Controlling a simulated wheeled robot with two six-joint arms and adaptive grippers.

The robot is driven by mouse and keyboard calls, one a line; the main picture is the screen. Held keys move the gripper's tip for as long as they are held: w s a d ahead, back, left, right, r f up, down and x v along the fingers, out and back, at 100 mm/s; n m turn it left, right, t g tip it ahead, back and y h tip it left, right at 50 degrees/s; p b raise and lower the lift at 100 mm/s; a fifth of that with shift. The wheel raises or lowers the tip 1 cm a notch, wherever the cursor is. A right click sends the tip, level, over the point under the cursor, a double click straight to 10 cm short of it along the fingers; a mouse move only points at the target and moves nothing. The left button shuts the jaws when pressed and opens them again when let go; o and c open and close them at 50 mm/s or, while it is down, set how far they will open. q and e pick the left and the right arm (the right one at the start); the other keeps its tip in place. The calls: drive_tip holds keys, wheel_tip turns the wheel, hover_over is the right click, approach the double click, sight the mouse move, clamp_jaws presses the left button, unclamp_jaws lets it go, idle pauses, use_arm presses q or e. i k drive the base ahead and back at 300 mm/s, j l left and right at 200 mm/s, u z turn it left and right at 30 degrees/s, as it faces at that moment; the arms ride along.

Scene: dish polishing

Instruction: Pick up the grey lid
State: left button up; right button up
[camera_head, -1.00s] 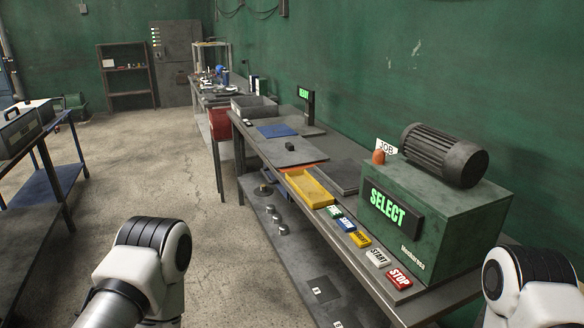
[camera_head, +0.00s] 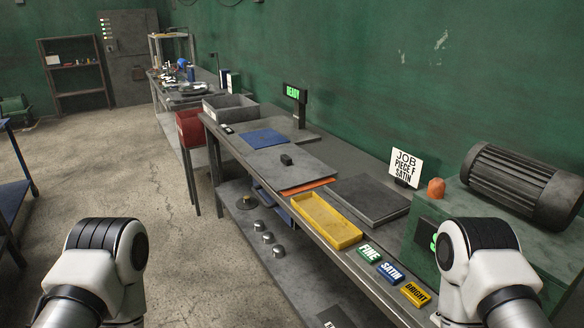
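A flat grey lid (camera_head: 290,171) with a small dark block-like knob (camera_head: 286,160) on top lies on the workbench, left of centre along its length. An orange edge shows beneath its front right side. A second flat dark grey slab (camera_head: 366,200) lies on the bench to its right, behind the yellow tray (camera_head: 325,221). My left arm comes in at the lower left and my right arm at the lower right, both well short of the lid. Neither gripper is in the picture; only arm links show.
A job card (camera_head: 405,166) reads "JOB PIECE F SATIN". FINE (camera_head: 369,252), SATIN (camera_head: 392,273) and BRIGHT (camera_head: 415,293) buttons line the front edge. A blue mat (camera_head: 266,137), grey bin (camera_head: 229,107), red bin (camera_head: 190,128) and READY sign (camera_head: 293,92) stand farther left. Open floor lies at left.

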sight(288, 166)
drive_tip(key=i+j+z, duration=0.15)
drive_tip(key=z, duration=0.3)
drive_tip(key=i+j+z, duration=0.1)
drive_tip(key=z, duration=0.35)
drive_tip(key=i+j+z, duration=0.1)
drive_tip(key=j+z, duration=0.35)
drive_tip(key=l, duration=0.1)
